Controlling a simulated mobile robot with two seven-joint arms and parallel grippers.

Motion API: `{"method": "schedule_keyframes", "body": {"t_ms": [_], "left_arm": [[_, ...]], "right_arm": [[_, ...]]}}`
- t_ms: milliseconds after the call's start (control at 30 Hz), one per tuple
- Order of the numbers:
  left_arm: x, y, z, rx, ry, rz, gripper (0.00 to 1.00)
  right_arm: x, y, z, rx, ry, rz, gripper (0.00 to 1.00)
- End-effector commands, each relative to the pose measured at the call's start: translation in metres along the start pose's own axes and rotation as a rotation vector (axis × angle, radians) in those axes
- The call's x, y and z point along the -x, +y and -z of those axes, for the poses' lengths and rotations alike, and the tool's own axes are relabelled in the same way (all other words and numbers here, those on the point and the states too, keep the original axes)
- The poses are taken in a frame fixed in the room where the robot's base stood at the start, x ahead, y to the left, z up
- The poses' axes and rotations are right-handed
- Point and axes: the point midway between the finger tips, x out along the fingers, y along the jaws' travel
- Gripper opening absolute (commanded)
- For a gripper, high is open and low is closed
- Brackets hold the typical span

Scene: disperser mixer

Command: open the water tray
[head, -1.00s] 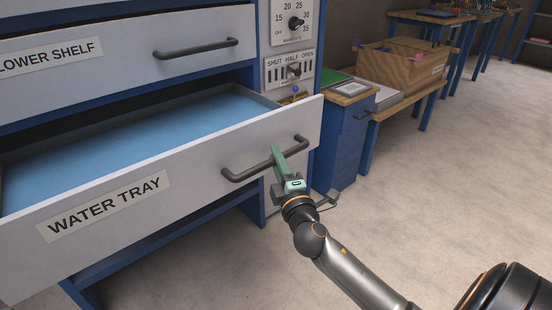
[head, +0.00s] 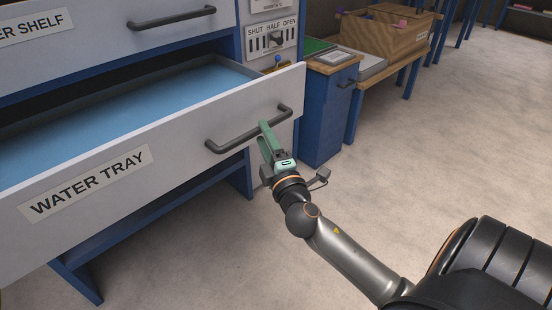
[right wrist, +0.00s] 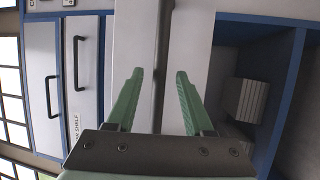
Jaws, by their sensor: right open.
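The water tray (head: 150,150) is a wide white-fronted drawer with a blue inside, labelled WATER TRAY, and it stands pulled well out of the blue-framed cabinet. Its dark bar handle (head: 232,141) is on the right part of the front. My right gripper (head: 265,125), with green fingers, is at the handle in the head view. In the right wrist view the open fingers (right wrist: 158,80) stand on either side of the dark handle bar (right wrist: 160,50), apart from it. My left gripper is not in view.
Above the tray is the shut lower shelf drawer with its handle (head: 172,18). A panel marked SHUT, HALF, OPEN (head: 272,40) is on the cabinet's right side. A blue side cabinet (head: 328,115) and a wooden crate (head: 385,38) stand beyond. The floor at right is clear.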

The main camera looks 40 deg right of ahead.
Motion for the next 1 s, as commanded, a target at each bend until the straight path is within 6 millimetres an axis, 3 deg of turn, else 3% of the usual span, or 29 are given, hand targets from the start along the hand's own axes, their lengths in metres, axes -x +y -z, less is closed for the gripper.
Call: {"method": "schedule_keyframes", "body": {"t_ms": [300, 500, 1000], "left_arm": [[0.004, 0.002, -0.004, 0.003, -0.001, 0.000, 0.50], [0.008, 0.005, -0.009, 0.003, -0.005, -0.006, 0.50], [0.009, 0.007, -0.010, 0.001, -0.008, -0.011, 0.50]], "right_arm": [[0.063, -0.003, 0.000, -0.003, 0.000, 0.004, 0.52], [0.087, -0.002, 0.000, -0.003, 0.001, 0.002, 0.52], [0.096, 0.000, 0.000, -0.001, 0.001, 0.000, 0.52]]}}
